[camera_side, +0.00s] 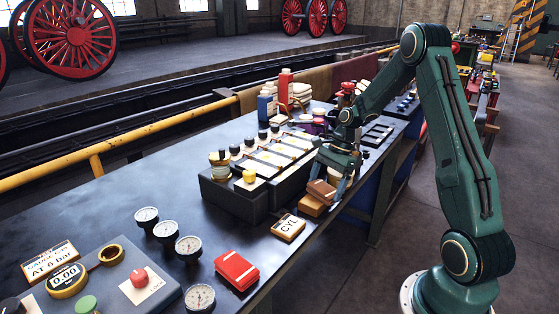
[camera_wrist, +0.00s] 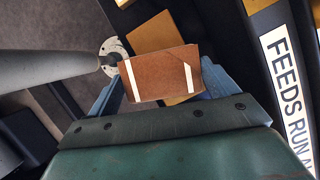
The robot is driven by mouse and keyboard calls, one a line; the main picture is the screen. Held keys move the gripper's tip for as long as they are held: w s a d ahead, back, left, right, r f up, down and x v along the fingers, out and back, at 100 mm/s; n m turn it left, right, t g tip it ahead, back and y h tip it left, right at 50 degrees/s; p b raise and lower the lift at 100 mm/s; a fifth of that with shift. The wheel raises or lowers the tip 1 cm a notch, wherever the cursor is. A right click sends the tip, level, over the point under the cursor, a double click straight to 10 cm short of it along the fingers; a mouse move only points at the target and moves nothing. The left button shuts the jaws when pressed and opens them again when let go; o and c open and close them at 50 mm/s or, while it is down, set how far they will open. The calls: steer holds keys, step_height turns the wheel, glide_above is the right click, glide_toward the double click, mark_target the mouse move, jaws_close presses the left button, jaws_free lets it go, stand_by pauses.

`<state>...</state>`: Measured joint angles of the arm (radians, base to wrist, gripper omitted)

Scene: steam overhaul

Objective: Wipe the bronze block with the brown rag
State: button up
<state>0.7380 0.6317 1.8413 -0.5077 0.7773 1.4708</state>
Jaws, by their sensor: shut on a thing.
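My gripper (camera_side: 338,178) is shut on the brown rag (camera_side: 321,191), a folded reddish-brown cloth. In the wrist view, the rag (camera_wrist: 160,74) shows two white stripes and spans the space between my blue fingers (camera_wrist: 160,88). The bronze block (camera_side: 311,207) lies on the bench near its right edge, just below the rag. In the wrist view, the block (camera_wrist: 151,33) shows beyond the rag, partly hidden by it. The rag is on or very close above the block; I cannot tell if they touch.
A sign reading CYL (camera_side: 288,228) lies left of the block. A folded red cloth (camera_side: 236,270) and several gauges (camera_side: 189,247) are nearer the camera. A dark rack of labelled compartments (camera_side: 238,194) stands behind. The bench's right edge is close.

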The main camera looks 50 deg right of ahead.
steer(key=shift+d, duration=2.4)
step_height(320, 180, up, 8)
steer(key=shift+a, duration=0.1)
